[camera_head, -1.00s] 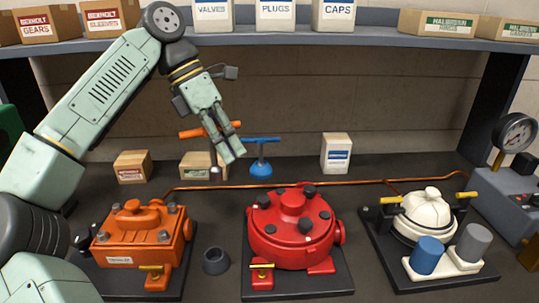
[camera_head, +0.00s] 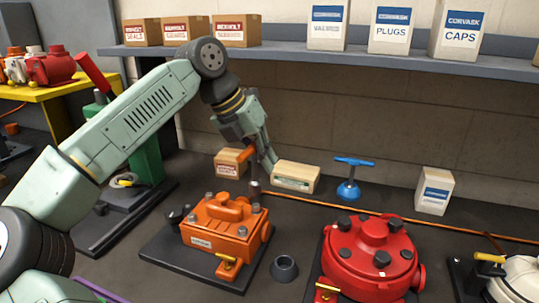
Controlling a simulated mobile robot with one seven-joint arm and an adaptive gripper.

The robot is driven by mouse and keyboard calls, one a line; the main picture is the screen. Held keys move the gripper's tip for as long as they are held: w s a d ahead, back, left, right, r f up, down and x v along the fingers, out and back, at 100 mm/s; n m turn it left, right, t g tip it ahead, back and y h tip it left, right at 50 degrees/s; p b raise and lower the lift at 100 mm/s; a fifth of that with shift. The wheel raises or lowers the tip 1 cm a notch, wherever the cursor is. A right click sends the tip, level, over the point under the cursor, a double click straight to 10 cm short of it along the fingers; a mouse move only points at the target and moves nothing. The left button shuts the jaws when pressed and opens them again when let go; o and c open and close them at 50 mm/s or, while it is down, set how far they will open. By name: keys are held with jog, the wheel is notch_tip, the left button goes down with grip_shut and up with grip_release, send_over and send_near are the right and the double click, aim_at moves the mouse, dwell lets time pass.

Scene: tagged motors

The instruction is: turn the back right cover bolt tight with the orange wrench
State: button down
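My gripper (camera_head: 258,156) is shut on the orange wrench (camera_head: 246,154), a T-handled tool with a dark shaft pointing down. The wrench hangs upright over the back right corner of the orange motor (camera_head: 222,240). Its lower end is just above or at the back right cover bolt (camera_head: 256,208); I cannot tell whether they touch. Other grey bolts show on the orange cover, at the back left (camera_head: 210,197), front left (camera_head: 192,218) and front right (camera_head: 242,231). The far end of the handle is hidden by my gripper.
A dark cup (camera_head: 285,268) and the red motor (camera_head: 370,258) stand to the right. Behind are cartons (camera_head: 296,177), a blue T-handled tool (camera_head: 349,188) and a white box (camera_head: 434,190). A copper pipe (camera_head: 330,208) runs behind the motors. A shelf (camera_head: 380,63) hangs above.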

jog(key=n+t+y+b, duration=0.1)
jog(key=n+b, duration=0.1)
jog(key=n, duration=0.1)
jog(key=a+f+n+t+y+b, duration=0.1)
jog(key=n, duration=0.2)
jog(key=w+a+f+n+t+y+b, duration=0.1)
jog(key=n+b, duration=0.1)
jog(key=n, duration=0.1)
jog(key=shift+t+b, duration=0.3)
jog(key=n, duration=0.2)
jog(key=y, duration=0.1)
jog(key=shift+a+r+n+b, duration=0.25)
jog(key=shift+a+n+b, duration=0.05)
jog(key=shift+n+b, duration=0.1)
jog(key=n+y, duration=0.1)
jog(key=n, duration=0.2)
jog(key=a+n+y, duration=0.1)
jog(key=n+y, duration=0.1)
jog(key=n, duration=0.1)
jog(key=s+a+n+y, duration=0.1)
jog(key=n, duration=0.1)
jog(key=shift+f+n+b, duration=0.35)
jog(key=shift+n, duration=0.05)
jog(key=shift+f, duration=0.1)
